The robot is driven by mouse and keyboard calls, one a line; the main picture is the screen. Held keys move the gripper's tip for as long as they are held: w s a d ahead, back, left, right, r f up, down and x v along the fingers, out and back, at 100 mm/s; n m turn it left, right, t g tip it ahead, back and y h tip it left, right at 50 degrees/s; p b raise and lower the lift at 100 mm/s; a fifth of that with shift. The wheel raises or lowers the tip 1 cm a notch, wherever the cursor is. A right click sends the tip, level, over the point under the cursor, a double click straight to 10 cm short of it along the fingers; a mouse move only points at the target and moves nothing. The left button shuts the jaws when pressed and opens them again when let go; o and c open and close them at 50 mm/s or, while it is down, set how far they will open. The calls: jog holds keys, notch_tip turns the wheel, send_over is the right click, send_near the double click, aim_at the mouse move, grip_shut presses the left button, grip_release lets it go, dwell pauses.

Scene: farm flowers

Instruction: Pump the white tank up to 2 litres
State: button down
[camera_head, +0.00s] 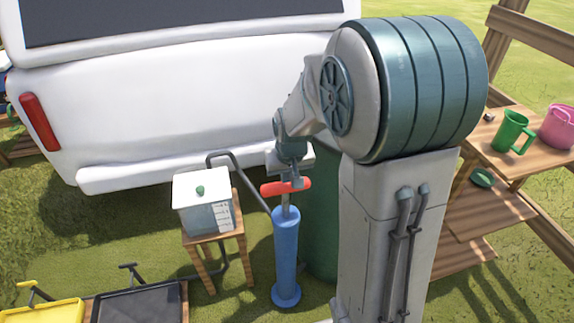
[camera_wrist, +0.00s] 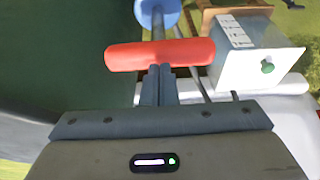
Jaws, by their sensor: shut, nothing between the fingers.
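The white tank (camera_head: 203,205) stands on a small wooden stand, with a green knob on its lid and a marked scale on its side. It also shows at the right of the wrist view (camera_wrist: 252,68). The blue pump (camera_head: 286,258) stands upright to the right of the tank, with a red handle (camera_head: 286,187) raised a little above its body on a rod. My gripper (camera_wrist: 158,72) is shut with nothing between its fingers, its tips at the middle of the red handle. I cannot tell whether they touch it. The water level is too small to read.
A dark hose (camera_head: 250,185) runs between tank and pump. A dark green barrel (camera_head: 320,225) stands close behind the pump. A white vehicle (camera_head: 180,110) is behind. A shelf with a green jug (camera_head: 511,132) and pink pot (camera_head: 558,126) is at right. Yellow (camera_head: 45,312) and black trays are at lower left.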

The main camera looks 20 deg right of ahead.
aim_at(287, 188)
jog(key=shift+f, duration=0.5)
notch_tip(287, 188, down, 10)
jog(key=b, duration=0.7)
jog(key=shift+r, duration=0.15)
jog(key=shift+s, duration=0.15)
notch_tip(287, 188, up, 6)
jog(key=p, duration=0.4)
jog(key=p+v, duration=0.1)
jog(key=v, duration=0.7)
jog(key=shift+r, duration=0.2)
